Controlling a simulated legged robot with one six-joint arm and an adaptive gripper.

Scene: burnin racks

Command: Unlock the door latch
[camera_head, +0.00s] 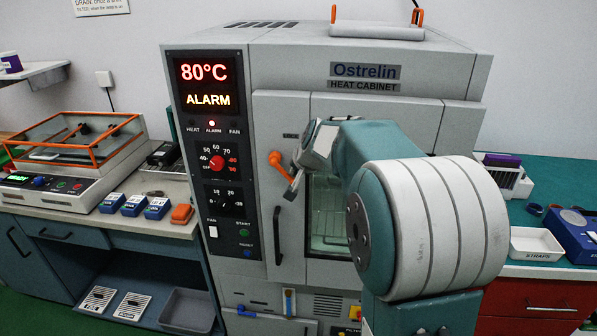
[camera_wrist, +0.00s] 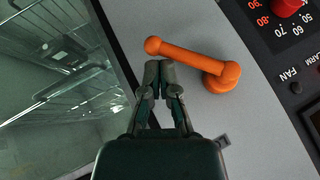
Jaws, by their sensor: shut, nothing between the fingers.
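The orange door latch (camera_head: 281,167) is a lever on the front of the grey heat cabinet (camera_head: 350,110), left of the glass door window. In the wrist view the latch (camera_wrist: 190,58) runs from a round knob end at left to its thicker pivot at right. My gripper (camera_wrist: 158,66) is shut and empty, its fingertips just below the latch's knob end in that picture. Whether they touch it I cannot tell. In the head view my arm hides part of the door, and the fingertips are hard to make out there.
The cabinet's control panel (camera_head: 212,160) shows 80°C and ALARM, with a red knob (camera_head: 216,163). A dark vertical door handle (camera_head: 277,236) is below the latch. The glass window (camera_wrist: 60,80) lies left of my fingers. Counters with small boxes stand on both sides.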

